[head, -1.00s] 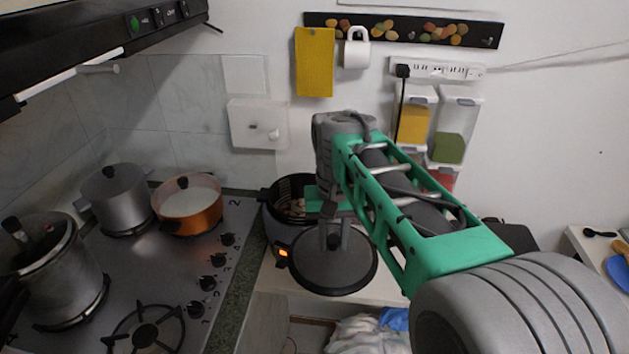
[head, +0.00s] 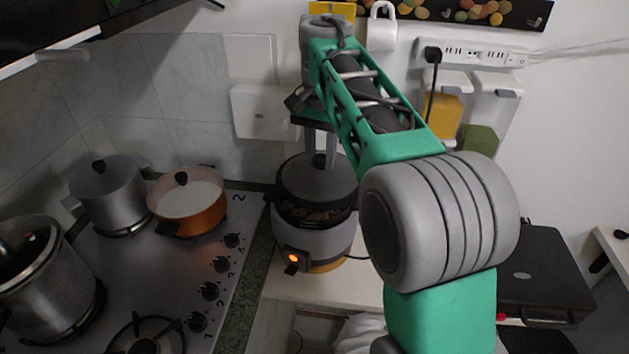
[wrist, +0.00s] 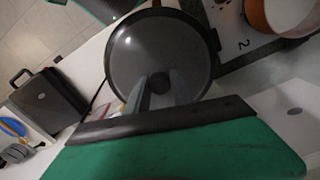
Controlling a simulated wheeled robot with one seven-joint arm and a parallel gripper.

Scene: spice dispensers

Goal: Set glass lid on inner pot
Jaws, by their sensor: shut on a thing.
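The glass lid (head: 317,183), round and grey with a dark rim, is held by its knob above the inner pot (head: 310,213). It also shows from above in the wrist view (wrist: 130,55). My gripper (head: 320,160) is shut on the lid's knob, fingers pointing down; it also shows in the wrist view (wrist: 156,90). The dark inner pot sits in the grey cooker (head: 290,243) with its orange light lit. The lid covers most of the pot's opening and looks slightly tilted, with a gap at the front. I cannot tell whether its back rim touches.
The stove (head: 165,262) on the left bears an orange pan (head: 190,215) and steel pots (head: 108,200). The tiled wall is close behind the cooker. Spice dispensers (head: 478,140) hang on the right. A black appliance (head: 540,270) stands at the right.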

